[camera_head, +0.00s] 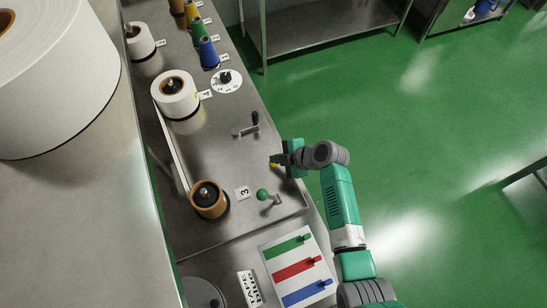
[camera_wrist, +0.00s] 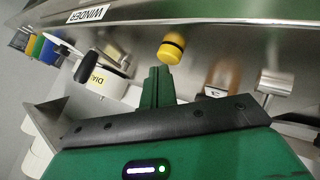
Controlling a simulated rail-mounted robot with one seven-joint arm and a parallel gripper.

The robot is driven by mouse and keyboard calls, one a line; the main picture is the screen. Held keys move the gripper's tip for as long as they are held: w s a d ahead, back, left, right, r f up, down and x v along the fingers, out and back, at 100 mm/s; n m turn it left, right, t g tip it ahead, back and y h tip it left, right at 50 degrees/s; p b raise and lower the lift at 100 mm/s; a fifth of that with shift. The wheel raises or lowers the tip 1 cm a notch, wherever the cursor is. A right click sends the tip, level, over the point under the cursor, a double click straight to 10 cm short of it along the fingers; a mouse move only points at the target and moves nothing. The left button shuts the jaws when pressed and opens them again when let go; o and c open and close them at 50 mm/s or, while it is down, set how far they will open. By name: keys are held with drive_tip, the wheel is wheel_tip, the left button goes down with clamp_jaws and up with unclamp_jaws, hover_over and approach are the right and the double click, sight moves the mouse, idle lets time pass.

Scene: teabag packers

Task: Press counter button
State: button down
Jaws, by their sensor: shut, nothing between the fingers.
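A yellow round button (camera_wrist: 171,49) with a black band shows in the wrist view, just beyond my fingertips. In the head view a small yellow part (camera_head: 274,165) shows beside my fingers. My gripper (camera_wrist: 157,72) is shut and empty, with its green fingers pointing toward the button. The fingertips lie close to its lower left side in the wrist view; I cannot tell whether they touch it. In the head view my gripper (camera_head: 279,158) is over the right part of the metal bench. No label naming the button is readable.
A green-knobbed lever (camera_head: 262,195) and a black-handled crank (camera_head: 253,119) stand nearby on the bench. A brown spool (camera_head: 208,199) and a white roll (camera_head: 175,94) are to the left. A panel with coloured sliders (camera_head: 297,265) lies below. Open green floor is to the right.

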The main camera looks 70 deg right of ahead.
drive_tip(key=shift+r, duration=0.4)
drive_tip(key=shift+r+p, duration=1.75)
drive_tip(key=shift+r, duration=0.8)
